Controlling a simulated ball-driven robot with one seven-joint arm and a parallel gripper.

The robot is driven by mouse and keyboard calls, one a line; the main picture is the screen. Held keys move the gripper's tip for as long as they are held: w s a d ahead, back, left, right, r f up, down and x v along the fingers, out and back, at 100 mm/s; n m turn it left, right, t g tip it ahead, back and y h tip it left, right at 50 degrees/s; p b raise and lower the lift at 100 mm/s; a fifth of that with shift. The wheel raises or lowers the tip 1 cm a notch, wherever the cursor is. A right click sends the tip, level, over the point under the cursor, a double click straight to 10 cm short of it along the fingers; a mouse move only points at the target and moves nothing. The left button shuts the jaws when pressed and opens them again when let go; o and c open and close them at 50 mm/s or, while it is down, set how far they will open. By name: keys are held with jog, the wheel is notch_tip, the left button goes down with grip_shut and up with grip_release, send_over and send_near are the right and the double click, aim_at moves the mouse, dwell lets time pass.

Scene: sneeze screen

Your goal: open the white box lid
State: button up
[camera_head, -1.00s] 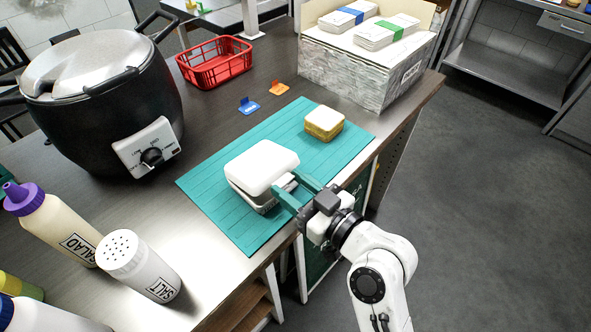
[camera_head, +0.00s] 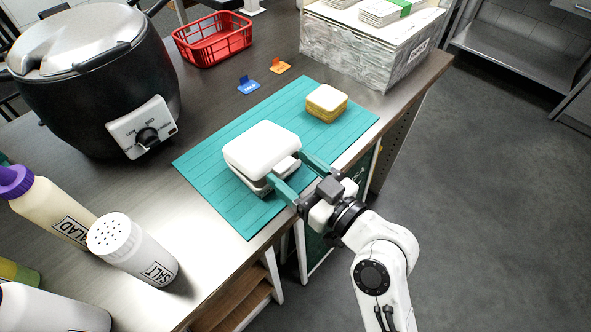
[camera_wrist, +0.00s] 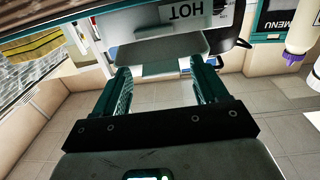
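The white box (camera_head: 262,148) sits on a teal mat in the head view. Its lid is raised a little at the near right side, with a dark gap above the base (camera_head: 287,168). My gripper (camera_head: 287,167) is at that side, its two teal fingers spread wide near the two ends of the box's edge. In the wrist view, my gripper (camera_wrist: 165,75) shows both fingers apart, with a pale edge of the box (camera_wrist: 165,48) between and beyond the tips. I cannot tell whether the fingertips touch the lid.
A yellow-sided block with a white top (camera_head: 326,103) lies on the teal mat (camera_head: 225,200) behind the box. A black cooker (camera_head: 95,85), a salt shaker (camera_head: 130,250) and a salad bottle (camera_head: 45,208) stand left.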

jog(key=b+v, duration=0.3)
jog(key=v, duration=0.7)
jog(key=shift+s+d, duration=0.25)
jog(key=shift+s, duration=0.05)
